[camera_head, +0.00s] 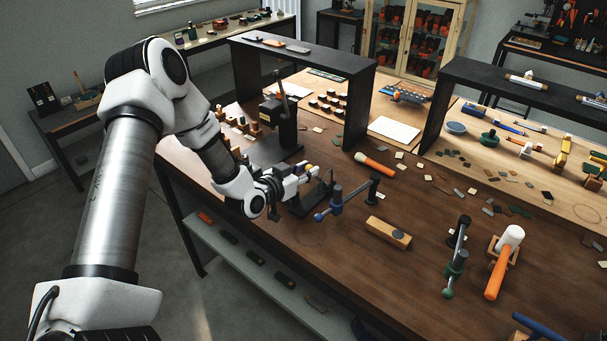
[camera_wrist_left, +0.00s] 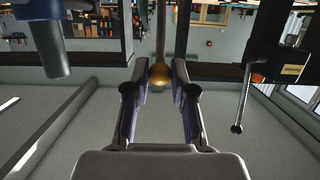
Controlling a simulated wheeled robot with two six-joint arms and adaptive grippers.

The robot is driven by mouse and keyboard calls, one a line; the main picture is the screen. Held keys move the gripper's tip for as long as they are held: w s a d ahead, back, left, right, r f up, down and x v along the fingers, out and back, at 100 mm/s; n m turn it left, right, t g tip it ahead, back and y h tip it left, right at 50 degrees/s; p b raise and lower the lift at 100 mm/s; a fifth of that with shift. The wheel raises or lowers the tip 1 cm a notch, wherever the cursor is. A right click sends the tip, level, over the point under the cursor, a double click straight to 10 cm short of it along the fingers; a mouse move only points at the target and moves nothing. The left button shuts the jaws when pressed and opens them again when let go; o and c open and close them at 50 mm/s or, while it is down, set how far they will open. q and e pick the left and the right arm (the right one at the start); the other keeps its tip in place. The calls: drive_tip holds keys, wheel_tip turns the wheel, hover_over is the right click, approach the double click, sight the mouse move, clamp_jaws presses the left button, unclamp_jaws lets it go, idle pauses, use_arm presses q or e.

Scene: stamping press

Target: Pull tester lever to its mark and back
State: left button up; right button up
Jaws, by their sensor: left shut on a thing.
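The tester has a dark base (camera_head: 302,205) on the brown bench, in front of the black press. Its lever ends in a brass-yellow knob, which shows small in the head view (camera_head: 309,167) and at the fingertips in the wrist view (camera_wrist_left: 160,75). The lever's rod (camera_wrist_left: 161,35) runs from the knob to the top of the wrist view. My left gripper (camera_head: 308,172) has its two fingers on either side of the knob and is shut on it. The gripper hides part of the tester, and I cannot make out the mark. My right gripper is not in view.
The black press (camera_head: 280,125) with its own lever stands just behind the gripper. A blue-handled clamp (camera_head: 337,200) stands close to its right. A wooden block (camera_head: 388,232), a green-handled clamp (camera_head: 456,258) and an orange-handled mallet (camera_head: 500,265) are further right.

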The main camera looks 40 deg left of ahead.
use_arm(q)
drive_tip(key=shift+w+r, duration=0.5)
drive_tip(key=shift+w, duration=0.3)
drive_tip(key=shift+w+d+r+b, duration=0.1)
drive_tip(key=shift+w+r+b, duration=0.25)
drive_tip(key=shift+w, duration=0.65)
drive_tip(key=shift+w+d+r+b, duration=0.15)
drive_tip(key=shift+w+r, duration=0.25)
drive_tip(key=shift+w, duration=0.55)
drive_tip(key=shift+w+r+b, duration=0.15)
drive_tip(key=shift+w+b, duration=0.2)
drive_tip(key=shift+w, duration=0.5)
drive_tip(key=o, duration=0.9)
